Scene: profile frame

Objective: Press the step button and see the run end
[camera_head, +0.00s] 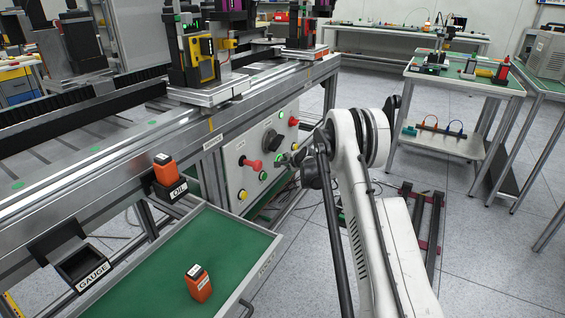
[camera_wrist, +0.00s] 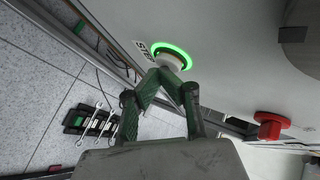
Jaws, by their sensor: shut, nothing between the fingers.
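The step button (camera_wrist: 172,52) shows in the wrist view as a round pale cap inside a bright green lit ring, with a partly covered "STEP" label (camera_wrist: 142,47) beside it. My gripper (camera_wrist: 163,75) is shut and empty, its green fingertips together at the lower edge of the cap. The tips overlap the cap in the picture; I cannot tell whether they touch it or how far it is pressed. In the head view my gripper (camera_head: 288,158) is small and dark in front of the grey control panel (camera_head: 229,176), partly hidden by my arm.
A red mushroom button (camera_wrist: 269,125) and a dark knob (camera_wrist: 296,36) are on the same panel. An open green-lined drawer (camera_head: 150,272) juts out at the lower left, holding an orange block (camera_head: 199,287). Cables and floor lie below the panel.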

